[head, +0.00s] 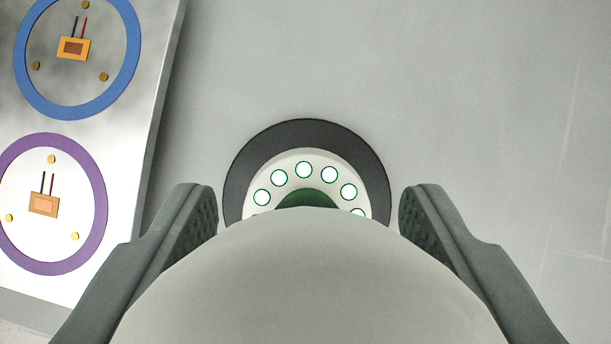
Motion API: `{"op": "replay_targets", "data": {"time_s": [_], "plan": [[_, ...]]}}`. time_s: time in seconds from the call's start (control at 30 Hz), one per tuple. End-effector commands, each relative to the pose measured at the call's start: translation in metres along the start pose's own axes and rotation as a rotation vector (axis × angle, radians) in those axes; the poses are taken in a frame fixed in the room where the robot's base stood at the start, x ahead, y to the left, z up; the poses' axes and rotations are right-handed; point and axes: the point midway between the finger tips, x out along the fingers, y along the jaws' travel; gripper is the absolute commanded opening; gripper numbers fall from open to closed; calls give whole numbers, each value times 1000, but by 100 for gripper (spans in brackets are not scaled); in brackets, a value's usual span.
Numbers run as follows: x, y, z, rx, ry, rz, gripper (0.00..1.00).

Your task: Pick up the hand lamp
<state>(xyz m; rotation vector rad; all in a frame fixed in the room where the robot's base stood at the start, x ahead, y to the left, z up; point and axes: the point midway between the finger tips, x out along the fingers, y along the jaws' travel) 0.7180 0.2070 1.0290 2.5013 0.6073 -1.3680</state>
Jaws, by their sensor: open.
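A round thing that looks like the hand lamp (305,158) is in the middle of the head view. It has a pale disc with several white, green-rimmed circles, a dark green centre and a wide black outer ring. My gripper (308,198) is open, with one grey finger to the left of it and one to the right. The fingertips appear just outside the black ring, with a narrow gap on each side. I cannot tell their height relative to it. My gripper's pale rounded body hides the lower part of the lamp.
A metallic plate (160,75) lies at the left, its edge near my left finger. It bears a blue ring (133,52) and a purple ring (93,202), each around a small orange block and brass studs. The grey surface is clear above and to the right.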

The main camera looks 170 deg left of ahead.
Motion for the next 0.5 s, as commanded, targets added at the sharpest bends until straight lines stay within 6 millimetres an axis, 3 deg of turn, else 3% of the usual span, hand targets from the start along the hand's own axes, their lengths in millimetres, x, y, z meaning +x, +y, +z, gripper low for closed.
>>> {"op": "replay_targets", "data": {"time_s": [0.23,0.5], "plan": [[2,0,0,0,1,0,53],[2,0,0,0,1,0,0]]}}
